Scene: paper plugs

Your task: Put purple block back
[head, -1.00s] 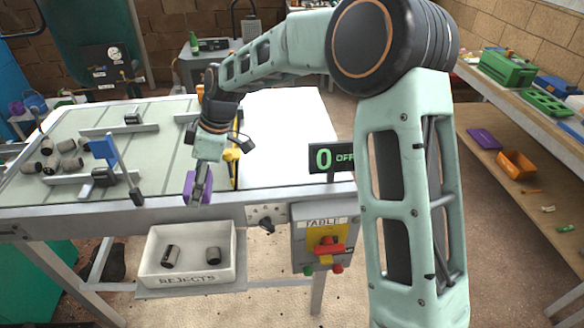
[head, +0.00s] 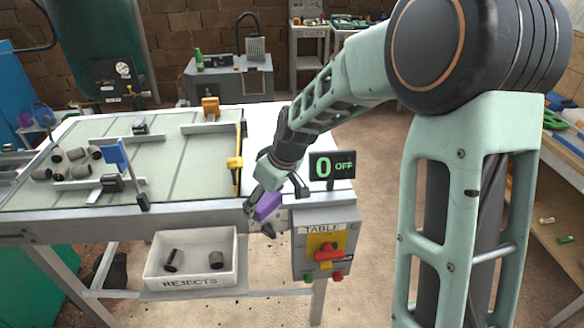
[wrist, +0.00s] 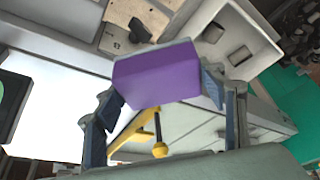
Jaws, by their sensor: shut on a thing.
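The purple block (head: 267,206) is held in my gripper (head: 262,208), in front of the table's front edge and just left of the control box. In the wrist view the purple block (wrist: 165,76) sits between the two fingers of my gripper (wrist: 160,85), tilted a little. The fingers are shut on its two sides. The block looks clear of the table and of the control box, though the exact gap is hard to tell.
A white rejects tray (head: 236,262) with two grey plugs hangs below the table (head: 75,222). Several plugs (head: 62,173) lie at the table's left. A yellow-topped post (head: 235,163) stands behind.

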